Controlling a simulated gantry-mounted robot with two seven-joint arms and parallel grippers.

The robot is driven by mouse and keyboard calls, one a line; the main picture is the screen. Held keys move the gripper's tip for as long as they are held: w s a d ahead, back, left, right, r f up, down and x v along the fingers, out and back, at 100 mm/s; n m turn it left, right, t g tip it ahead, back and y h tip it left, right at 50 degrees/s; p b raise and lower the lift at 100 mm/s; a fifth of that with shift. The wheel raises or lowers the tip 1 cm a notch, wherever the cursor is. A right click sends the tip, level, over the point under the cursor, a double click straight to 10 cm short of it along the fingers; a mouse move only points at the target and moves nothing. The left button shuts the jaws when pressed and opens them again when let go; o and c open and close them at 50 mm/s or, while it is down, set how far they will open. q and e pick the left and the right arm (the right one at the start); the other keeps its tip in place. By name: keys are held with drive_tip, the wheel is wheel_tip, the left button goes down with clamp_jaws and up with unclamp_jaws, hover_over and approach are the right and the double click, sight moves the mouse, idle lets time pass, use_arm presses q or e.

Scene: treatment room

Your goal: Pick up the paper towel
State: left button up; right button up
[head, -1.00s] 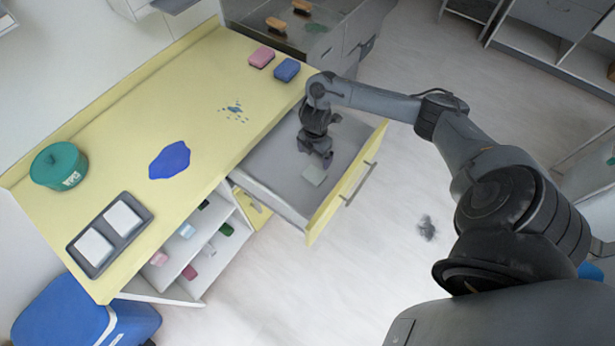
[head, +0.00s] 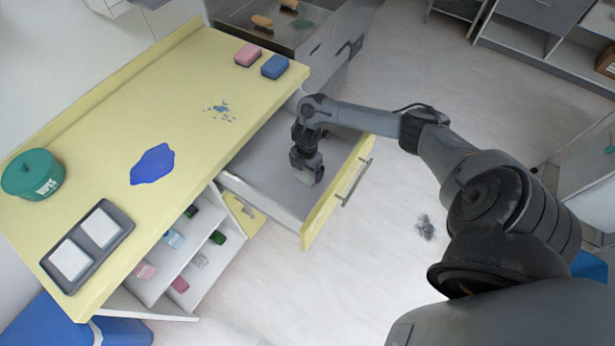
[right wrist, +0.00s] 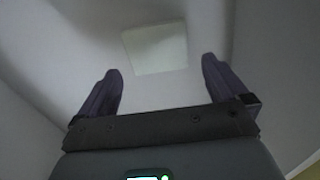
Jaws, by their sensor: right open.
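The paper towel appears to be the pale flat square in the open drawer (head: 262,188). In the right wrist view the paper towel (right wrist: 155,48) lies flat on the drawer floor, just beyond and between my fingertips. My right gripper (head: 306,170) is inside the drawer, pointing down, and covers most of the towel in the head view. In the right wrist view my right gripper (right wrist: 161,68) is open, with nothing between its fingers. My left gripper is not in view.
The yellow counter (head: 120,110) stands left of the drawer, with a blue spill (head: 152,165), a green round container (head: 32,175) and a grey tray (head: 126,222) holding two white squares. Drawer walls surround my gripper. The floor to the right is mostly clear.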

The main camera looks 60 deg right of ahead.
sight(306, 176)
wheel_tip(306, 176, down, 4)
drive_tip(key=shift+w+d+f+b, duration=0.1)
drive_tip(key=shift+b, duration=0.55)
drive_tip(key=c, duration=0.8)
